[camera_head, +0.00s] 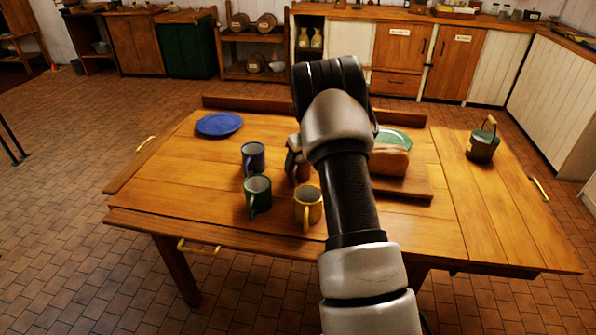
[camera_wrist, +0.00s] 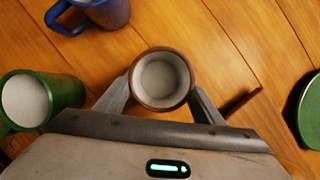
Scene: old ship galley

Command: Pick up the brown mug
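The brown mug (camera_wrist: 137,97) stands upright between my gripper's two fingers in the wrist view, its pale inside facing the camera. My gripper (camera_wrist: 161,98) has one finger on each side of it, close to its wall. The fingertips are partly hidden by the mug, so I cannot tell whether they press on it. In the head view only a bit of the brown mug (camera_head: 303,174) shows, behind my gripper (camera_head: 296,163) and arm. It seems to be at table level.
A blue mug (camera_head: 253,158), a green mug (camera_head: 257,194) and a yellow mug (camera_head: 308,205) stand close by on the wooden table (camera_head: 180,190). A blue plate (camera_head: 219,124) lies at the back left.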

